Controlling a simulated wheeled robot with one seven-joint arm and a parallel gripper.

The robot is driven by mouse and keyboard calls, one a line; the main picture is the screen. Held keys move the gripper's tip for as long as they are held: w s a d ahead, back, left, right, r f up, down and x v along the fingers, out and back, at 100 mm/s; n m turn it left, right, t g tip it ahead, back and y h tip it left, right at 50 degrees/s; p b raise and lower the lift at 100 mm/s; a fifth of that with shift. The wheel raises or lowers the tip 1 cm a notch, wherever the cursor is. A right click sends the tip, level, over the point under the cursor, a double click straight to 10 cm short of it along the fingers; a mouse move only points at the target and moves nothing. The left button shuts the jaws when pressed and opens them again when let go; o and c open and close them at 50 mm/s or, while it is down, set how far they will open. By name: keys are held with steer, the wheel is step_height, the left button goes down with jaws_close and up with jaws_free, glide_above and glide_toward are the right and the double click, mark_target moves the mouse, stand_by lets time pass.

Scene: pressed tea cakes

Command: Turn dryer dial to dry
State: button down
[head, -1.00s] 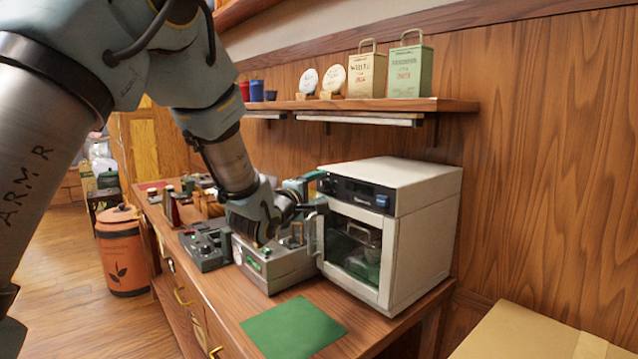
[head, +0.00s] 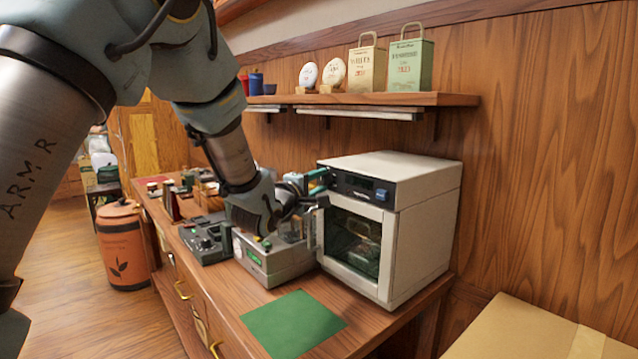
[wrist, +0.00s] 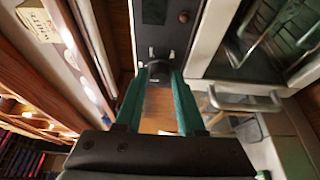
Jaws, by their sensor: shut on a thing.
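The dryer (head: 425,172) is a pale box on the bench with a glass door and a dark control panel (head: 350,186) along its top front. In the wrist view the panel (wrist: 168,38) runs above the fingertips. The dark round dial (wrist: 158,70) sits at the panel's end, between the two green fingers. My gripper (wrist: 158,78) is shut on the dial, with a finger on each side. In the head view my gripper (head: 316,181) is at the panel's left end. The dial is hidden there, and its pointer setting cannot be read.
The dryer's door handle (wrist: 245,101) is close to the right finger. A grey device with a green display (head: 270,262) stands left of the dryer, under my arm. A green mat (head: 292,322) lies in front. A shelf (head: 400,98) with bags is above.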

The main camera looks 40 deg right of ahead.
steer(key=shift+f+b, duration=0.15)
steer(key=shift+b, duration=0.3)
